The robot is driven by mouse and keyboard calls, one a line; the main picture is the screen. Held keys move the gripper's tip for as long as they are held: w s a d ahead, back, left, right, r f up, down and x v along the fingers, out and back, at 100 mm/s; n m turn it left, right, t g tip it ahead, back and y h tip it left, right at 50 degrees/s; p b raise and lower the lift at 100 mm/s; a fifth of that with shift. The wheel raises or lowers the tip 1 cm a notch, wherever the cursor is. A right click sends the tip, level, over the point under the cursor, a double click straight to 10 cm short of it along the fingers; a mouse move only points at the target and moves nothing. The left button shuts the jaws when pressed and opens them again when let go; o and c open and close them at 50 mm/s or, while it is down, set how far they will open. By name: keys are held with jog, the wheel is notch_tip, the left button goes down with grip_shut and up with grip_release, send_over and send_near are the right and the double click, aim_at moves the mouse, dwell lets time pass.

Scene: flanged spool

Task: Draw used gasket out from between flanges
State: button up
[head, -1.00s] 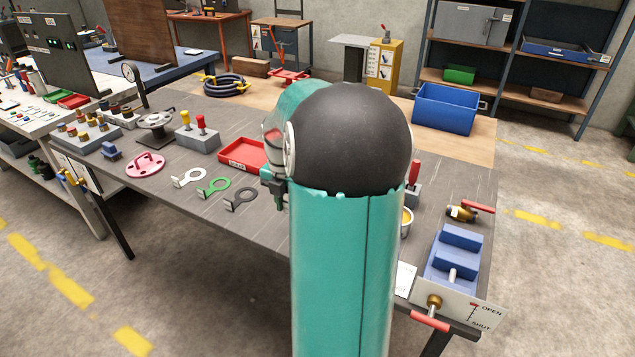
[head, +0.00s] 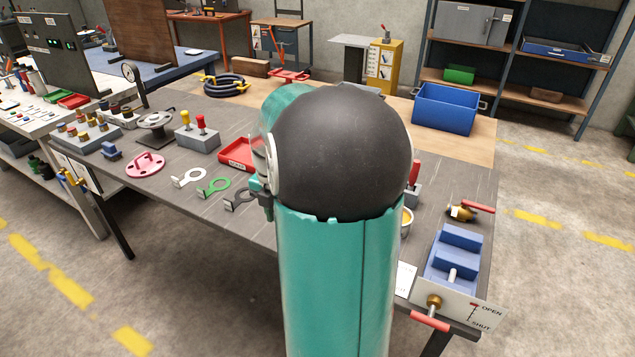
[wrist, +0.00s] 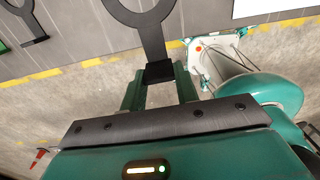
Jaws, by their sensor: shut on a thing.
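My gripper (wrist: 160,80) is shut on the dark tab of the used gasket (wrist: 152,32) in the wrist view. The gasket is a flat black ring on a stem. Its ring reaches the top edge of the picture, where its far side is cut off. Grey tabletop shows through the ring's hole. No flange shows around the visible part. In the head view my arm hides the flanged spool and the held gasket; only a bit of my gripper (head: 265,198) shows at the arm's left.
White (head: 189,178), green (head: 213,186) and dark grey (head: 239,199) tabbed rings lie on the bench (head: 180,208), left of my arm. A red tray (head: 237,154) sits behind them. A blue vice (head: 452,258) and a brass valve (head: 462,212) are at the right.

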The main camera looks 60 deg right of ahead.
jog(key=shift+r, duration=3)
